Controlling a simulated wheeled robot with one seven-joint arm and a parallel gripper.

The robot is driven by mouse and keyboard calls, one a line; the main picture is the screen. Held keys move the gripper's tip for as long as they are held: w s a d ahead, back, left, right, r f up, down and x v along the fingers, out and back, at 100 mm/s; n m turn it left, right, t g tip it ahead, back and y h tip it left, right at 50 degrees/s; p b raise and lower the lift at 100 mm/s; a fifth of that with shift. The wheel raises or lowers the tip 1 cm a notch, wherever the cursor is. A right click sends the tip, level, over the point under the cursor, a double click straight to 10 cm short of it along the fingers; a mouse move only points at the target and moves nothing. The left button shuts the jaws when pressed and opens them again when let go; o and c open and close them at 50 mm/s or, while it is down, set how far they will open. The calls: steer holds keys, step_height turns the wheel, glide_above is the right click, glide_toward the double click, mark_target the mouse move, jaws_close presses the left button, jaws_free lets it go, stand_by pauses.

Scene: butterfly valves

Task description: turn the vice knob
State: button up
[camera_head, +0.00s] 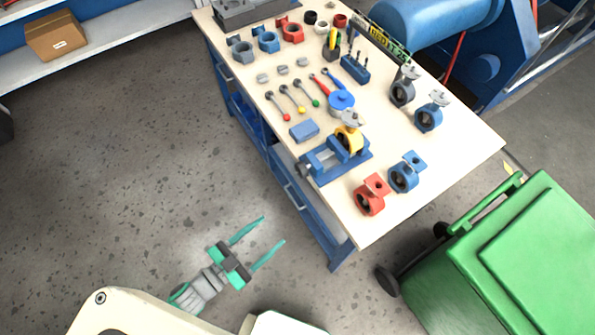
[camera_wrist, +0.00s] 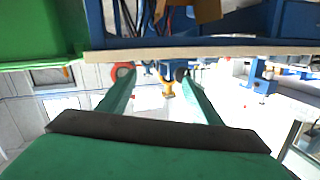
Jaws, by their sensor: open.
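The blue vice (camera_head: 337,158) stands at the near left edge of the workbench and is clamped around a yellow valve (camera_head: 349,137). Its grey knob (camera_head: 304,170) faces left, at the bench edge. My gripper (camera_head: 273,230) is open and empty over the floor, left of the bench and nearer me than the vice. In the wrist view, which looks upside down, the green fingers of my gripper (camera_wrist: 158,78) are spread apart toward the bench. The yellow valve (camera_wrist: 168,89) shows between them. I cannot make out the knob there.
The workbench (camera_head: 440,165) holds a red valve (camera_head: 370,196) and a blue valve (camera_head: 407,174) right of the vice, and a blue block (camera_head: 304,131) beyond it. A green bin (camera_head: 510,260) stands at right. The floor left of the bench is clear.

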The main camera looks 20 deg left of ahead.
mark_target(298, 172)
steer(key=w+a+r+m+h, duration=0.1)
steer(key=w+a+r+h, duration=0.1)
steer(key=w, duration=0.4)
steer(key=w+a+r+m+h, duration=0.2)
steer(key=w+a, duration=0.1)
steer(key=w, duration=0.2)
steer(key=shift+g, duration=0.4)
steer(key=x, duration=1.1)
steer(key=shift+w+d+f, duration=0.1)
steer(key=shift+f, duration=0.2)
steer(key=shift+c, duration=0.4)
steer(key=c, duration=1)
